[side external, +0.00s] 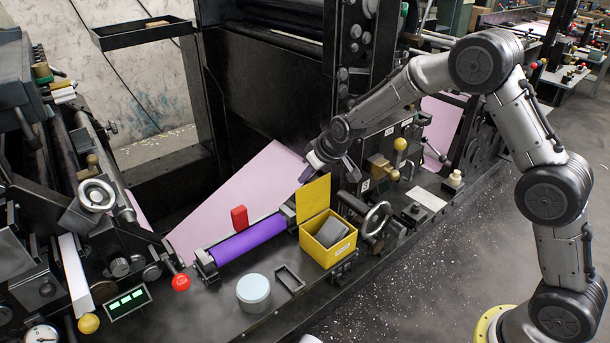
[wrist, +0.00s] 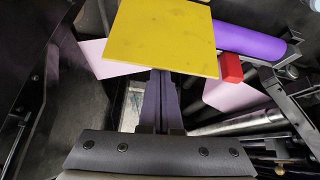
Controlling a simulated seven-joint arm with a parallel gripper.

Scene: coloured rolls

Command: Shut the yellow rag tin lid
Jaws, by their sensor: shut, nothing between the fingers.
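The yellow rag tin (side external: 328,243) stands on the dark machine bench, right of the purple roll. Its lid (side external: 313,198) is open and stands upright at the back of the tin. Grey cloth (side external: 331,232) shows inside. In the wrist view the lid (wrist: 166,38) fills the upper middle as a flat yellow plate. My gripper (side external: 308,174) is behind the lid at about its top edge. In the wrist view my gripper's fingers (wrist: 158,78) are together and empty, with the tips at the lid's lower edge or hidden by it. I cannot tell whether they touch it.
A purple roll (side external: 247,241) lies left of the tin, with a red block (side external: 239,217) behind it. A pale round canister (side external: 253,292) and a small black tray (side external: 289,279) stand in front. A handwheel (side external: 377,219) and brass fittings are close on the tin's right.

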